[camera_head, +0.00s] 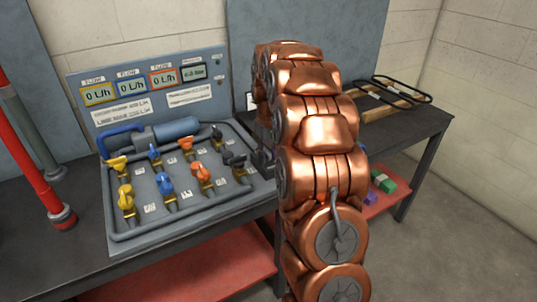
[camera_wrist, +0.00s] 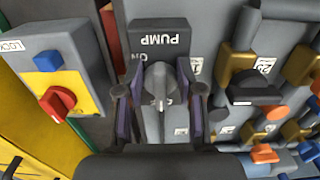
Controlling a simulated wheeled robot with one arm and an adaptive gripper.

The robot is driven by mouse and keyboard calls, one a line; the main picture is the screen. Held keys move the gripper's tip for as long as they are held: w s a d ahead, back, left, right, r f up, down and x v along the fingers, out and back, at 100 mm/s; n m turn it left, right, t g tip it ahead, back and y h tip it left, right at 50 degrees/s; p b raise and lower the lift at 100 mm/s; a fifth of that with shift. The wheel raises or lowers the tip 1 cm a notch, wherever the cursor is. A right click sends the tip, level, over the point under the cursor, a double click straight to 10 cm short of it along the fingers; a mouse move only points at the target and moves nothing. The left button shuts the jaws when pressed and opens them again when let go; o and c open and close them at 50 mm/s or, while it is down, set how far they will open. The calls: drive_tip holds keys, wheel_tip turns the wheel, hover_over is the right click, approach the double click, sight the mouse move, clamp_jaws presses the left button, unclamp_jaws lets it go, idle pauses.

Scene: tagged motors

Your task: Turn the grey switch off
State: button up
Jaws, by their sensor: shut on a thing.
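The grey switch (camera_wrist: 159,88) is in the middle of the wrist view, under a dark label reading PUMP (camera_wrist: 158,39). More lettering below the label is partly covered. The switch's handle lies roughly along the picture's vertical. My gripper (camera_wrist: 157,96) has one finger on each side of the switch and is shut on it. In the head view my copper arm hides the switch and most of the gripper.
Valves with black, orange and blue handles (camera_wrist: 253,94) are close on the right. In the head view, the valve panel (camera_head: 118,235) has flow displays (camera_head: 131,87) reading 0 L/h.

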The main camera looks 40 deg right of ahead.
sight(268, 153)
drive_tip(key=o, duration=1.2)
drive_tip(key=shift+c, duration=0.2)
drive_tip(key=shift+r, duration=0.1)
wheel_tip(268, 153, up, 12)
idle(0.3)
